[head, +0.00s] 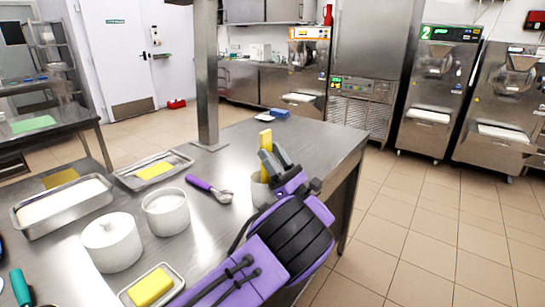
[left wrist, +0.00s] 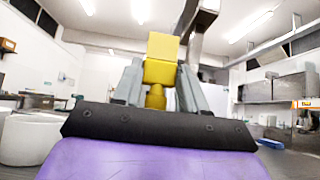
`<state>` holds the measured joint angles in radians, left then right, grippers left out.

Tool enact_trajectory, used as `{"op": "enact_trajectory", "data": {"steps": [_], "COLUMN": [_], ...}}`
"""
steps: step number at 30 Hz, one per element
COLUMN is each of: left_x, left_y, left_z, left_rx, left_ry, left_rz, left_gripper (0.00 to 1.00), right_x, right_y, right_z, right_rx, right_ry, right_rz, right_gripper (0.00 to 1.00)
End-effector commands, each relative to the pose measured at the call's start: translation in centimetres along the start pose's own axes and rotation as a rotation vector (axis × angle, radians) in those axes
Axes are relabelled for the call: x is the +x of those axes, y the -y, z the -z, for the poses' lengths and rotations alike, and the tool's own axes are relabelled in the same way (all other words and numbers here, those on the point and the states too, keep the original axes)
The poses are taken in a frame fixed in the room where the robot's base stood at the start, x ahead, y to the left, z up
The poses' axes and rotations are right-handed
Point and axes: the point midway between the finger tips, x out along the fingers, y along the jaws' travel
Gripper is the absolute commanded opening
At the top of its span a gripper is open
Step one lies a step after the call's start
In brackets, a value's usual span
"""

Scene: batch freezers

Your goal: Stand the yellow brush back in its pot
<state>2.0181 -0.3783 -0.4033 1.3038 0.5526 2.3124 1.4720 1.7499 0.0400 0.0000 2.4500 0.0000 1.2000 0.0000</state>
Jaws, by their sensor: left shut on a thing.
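The yellow brush (head: 265,139) is upright, its yellow block end pointing up. My left gripper (head: 272,163) is shut on it near the right end of the steel table. In the left wrist view the brush (left wrist: 162,55) stands between the two grey fingers. A pale pot (head: 260,192) shows partly behind the gripper, just below it; the gripper and arm hide the rest. I cannot tell whether the brush's lower end is inside this pot. My right gripper is not in view.
The steel table (head: 222,232) also holds a purple-handled scoop (head: 209,189), a white open tub (head: 166,213), a lidded white pot (head: 112,243) and a metal pan (head: 62,212). A steel post (head: 207,80) rises from it. Floor is clear to the right.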

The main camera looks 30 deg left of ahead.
Motion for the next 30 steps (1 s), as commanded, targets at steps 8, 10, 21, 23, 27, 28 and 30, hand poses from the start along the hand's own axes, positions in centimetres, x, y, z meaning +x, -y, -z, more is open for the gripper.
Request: {"op": "enact_trajectory", "data": {"steps": [8, 10, 21, 23, 27, 28, 30], "left_x": [0.0, 0.0, -1.4, -2.7, -6.2, -6.9, -8.3], "left_y": [0.0, 0.0, 0.1, 0.1, 0.0, 0.1, 0.0], "left_z": [0.1, 0.1, 0.2, 0.3, 0.5, 0.4, 0.4], "left_rx": [0.001, 0.001, -0.001, -0.001, -0.001, -0.002, -0.002], "left_ry": [-0.001, 0.0, 0.0, 0.001, -0.003, -0.001, -0.001], "left_rz": [0.0, 0.0, 0.003, 0.004, 0.003, 0.003, 0.002], "left_gripper": [0.55, 0.71, 0.71, 0.71, 0.71, 0.71, 0.71], "right_x": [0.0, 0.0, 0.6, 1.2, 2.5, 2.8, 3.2], "right_y": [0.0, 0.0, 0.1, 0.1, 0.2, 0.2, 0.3], "right_z": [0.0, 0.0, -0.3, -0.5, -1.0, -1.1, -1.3], "right_rx": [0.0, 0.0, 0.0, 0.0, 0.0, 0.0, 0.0], "right_ry": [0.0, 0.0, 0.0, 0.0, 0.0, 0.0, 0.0], "right_rz": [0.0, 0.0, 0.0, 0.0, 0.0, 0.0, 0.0], "right_gripper": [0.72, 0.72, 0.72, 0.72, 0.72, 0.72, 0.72]}}
